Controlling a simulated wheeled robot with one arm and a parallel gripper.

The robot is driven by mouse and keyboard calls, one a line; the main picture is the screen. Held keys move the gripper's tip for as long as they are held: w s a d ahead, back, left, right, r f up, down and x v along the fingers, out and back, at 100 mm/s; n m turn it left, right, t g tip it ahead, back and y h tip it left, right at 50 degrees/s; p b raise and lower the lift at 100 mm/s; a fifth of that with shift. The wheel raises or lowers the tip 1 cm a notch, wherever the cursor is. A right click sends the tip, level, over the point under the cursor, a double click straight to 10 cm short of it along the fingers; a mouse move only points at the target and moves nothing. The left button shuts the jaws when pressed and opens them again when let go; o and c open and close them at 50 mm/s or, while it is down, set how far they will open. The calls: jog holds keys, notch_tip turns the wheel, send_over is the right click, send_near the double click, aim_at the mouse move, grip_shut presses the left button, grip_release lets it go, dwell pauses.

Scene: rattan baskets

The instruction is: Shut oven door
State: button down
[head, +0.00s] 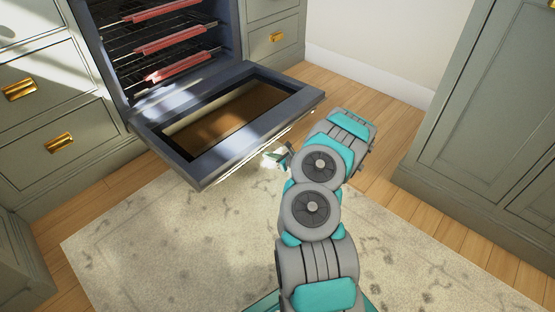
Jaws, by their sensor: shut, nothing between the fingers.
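The oven door (285,101) hangs wide open, folded down and tilted out from the oven (164,58) at the upper left. It has a dark grey frame and a brown glass window. Inside the oven are dark wire racks with red grips along their front edges. My gripper (268,154) is small and partly hidden behind my arm. It appears just in front of the door's outer edge, near the handle side. I cannot tell whether it touches the door. It is shut with nothing in it.
Grey-green drawers (38,100) with brass pulls flank the oven on the left, and another drawer unit (274,40) stands to its right. A tall cabinet (480,110) stands at the right. A pale patterned rug (150,235) covers the open floor.

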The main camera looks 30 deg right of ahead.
jog(key=shift+w+r, duration=0.2)
jog(key=shift+r, duration=1.75)
